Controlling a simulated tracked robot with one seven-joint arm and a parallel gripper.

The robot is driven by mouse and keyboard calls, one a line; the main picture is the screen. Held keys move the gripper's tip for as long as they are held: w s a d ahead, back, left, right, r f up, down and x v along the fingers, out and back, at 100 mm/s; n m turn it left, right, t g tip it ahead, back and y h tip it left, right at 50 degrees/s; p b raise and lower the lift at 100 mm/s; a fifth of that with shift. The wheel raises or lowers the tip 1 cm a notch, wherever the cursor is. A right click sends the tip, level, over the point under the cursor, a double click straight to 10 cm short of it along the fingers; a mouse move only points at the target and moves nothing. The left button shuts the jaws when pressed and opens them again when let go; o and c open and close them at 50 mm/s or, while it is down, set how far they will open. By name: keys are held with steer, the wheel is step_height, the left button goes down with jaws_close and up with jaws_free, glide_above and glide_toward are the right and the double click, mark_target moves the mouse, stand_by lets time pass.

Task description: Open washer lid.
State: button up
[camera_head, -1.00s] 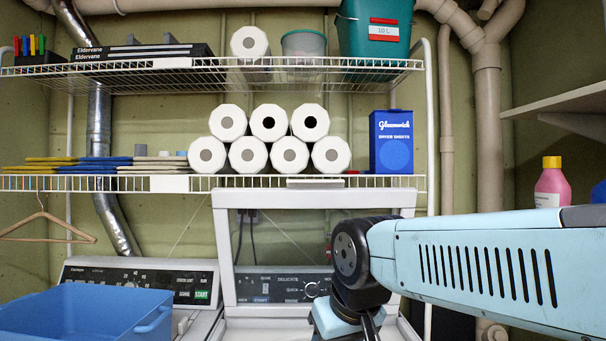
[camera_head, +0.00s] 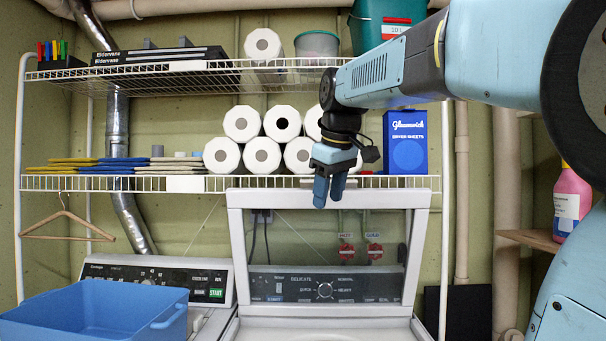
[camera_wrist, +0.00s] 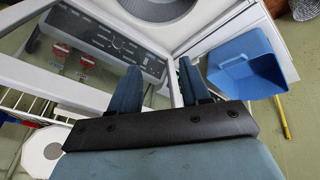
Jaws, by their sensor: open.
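The washer lid (camera_head: 275,199), a white frame around a clear window, stands raised and upright in the head view. The washer's control panel (camera_head: 325,285) shows through its window. In the wrist view the white tub opening (camera_wrist: 150,8) is uncovered. My gripper (camera_head: 329,192) points down in front of the lid's top edge, right at the middle in the picture; I cannot tell if it touches. Its two blue fingers (camera_wrist: 158,75) are apart with nothing held between them.
A wire shelf (camera_head: 215,183) with paper rolls (camera_head: 262,155) and a blue box (camera_head: 405,142) sits just above the lid. A blue bin (camera_head: 95,312) stands at lower left. A pink bottle (camera_head: 570,203) is on a side shelf at right.

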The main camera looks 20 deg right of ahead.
steer(key=w+d+r+n+g+h, duration=0.1)
steer(key=w+d+r+n, duration=0.3)
steer(key=w+r, duration=0.45)
steer(key=w+d+r+n, duration=0.4)
steer(key=w+d+r, duration=0.1)
steer(key=w+r, duration=0.35)
steer(key=shift+s+a+x, duration=0.1)
steer(key=shift+s+x, duration=0.05)
steer(key=shift+x, duration=3.2)
steer(key=shift+s+a+x, duration=0.1)
steer(key=shift+x, duration=3.25)
steer(key=shift+f, duration=0.1)
jaws_close()
